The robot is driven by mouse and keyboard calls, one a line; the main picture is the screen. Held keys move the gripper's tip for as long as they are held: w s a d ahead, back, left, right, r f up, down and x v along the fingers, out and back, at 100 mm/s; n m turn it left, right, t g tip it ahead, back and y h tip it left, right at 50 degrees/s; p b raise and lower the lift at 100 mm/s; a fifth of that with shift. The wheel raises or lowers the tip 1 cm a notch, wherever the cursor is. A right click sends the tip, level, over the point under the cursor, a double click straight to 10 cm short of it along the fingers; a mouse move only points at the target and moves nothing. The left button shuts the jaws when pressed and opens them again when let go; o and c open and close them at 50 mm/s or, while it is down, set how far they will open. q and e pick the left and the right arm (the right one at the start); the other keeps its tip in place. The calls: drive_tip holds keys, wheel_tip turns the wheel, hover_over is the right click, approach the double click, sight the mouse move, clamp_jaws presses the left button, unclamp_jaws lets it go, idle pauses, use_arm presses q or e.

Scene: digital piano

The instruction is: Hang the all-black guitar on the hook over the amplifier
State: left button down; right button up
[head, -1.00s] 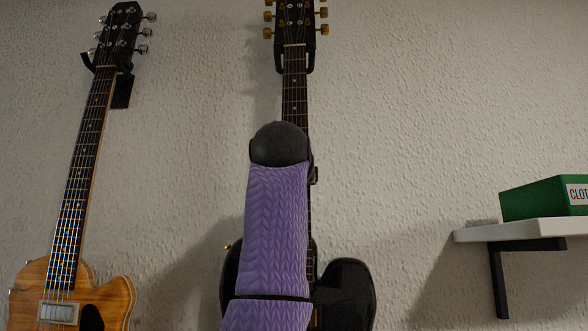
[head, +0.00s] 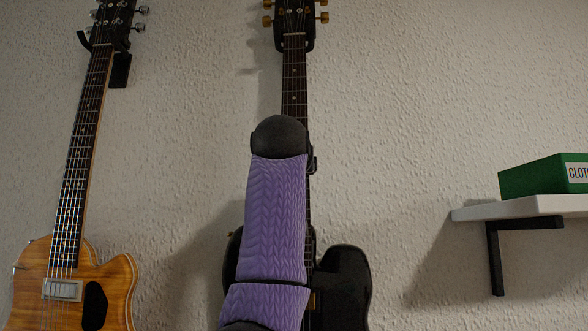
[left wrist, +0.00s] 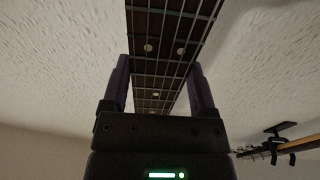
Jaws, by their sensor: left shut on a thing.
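The all-black guitar (head: 345,283) is upright against the wall, with a dark headstock and gold tuning pegs at the top edge. A black hook (head: 309,42) shows around the top of its neck. I cannot tell whether the guitar's weight rests on it. My left arm, in a purple sleeve, covers part of the neck and body and hides my gripper in the head view. In the left wrist view my left gripper (left wrist: 159,78) has its fingers on both sides of the fretted neck (left wrist: 165,45), shut on it. The amplifier and my right gripper are out of view.
A wood-coloured guitar (head: 118,283) hangs on another black hook (head: 120,70) at the left. At the right, a white shelf (head: 515,207) on a black bracket holds a green box (head: 530,178). The wall between the black guitar and shelf is bare.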

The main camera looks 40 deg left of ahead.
use_arm(q)
drive_tip(key=shift+s+r, duration=0.1)
drive_tip(key=shift+r, duration=0.05)
idle(0.3)
drive_tip(key=shift+c, duration=1.3)
unclamp_jaws()
drive_tip(key=shift+o, duration=1.2)
drive_tip(key=shift+d, duration=0.15)
drive_tip(key=shift+s, duration=0.15)
drive_tip(key=b+v, duration=0.3)
drive_tip(key=v, duration=0.1)
drive_tip(key=shift+s+d+b, duration=0.3)
drive_tip(key=shift+f, duration=0.2)
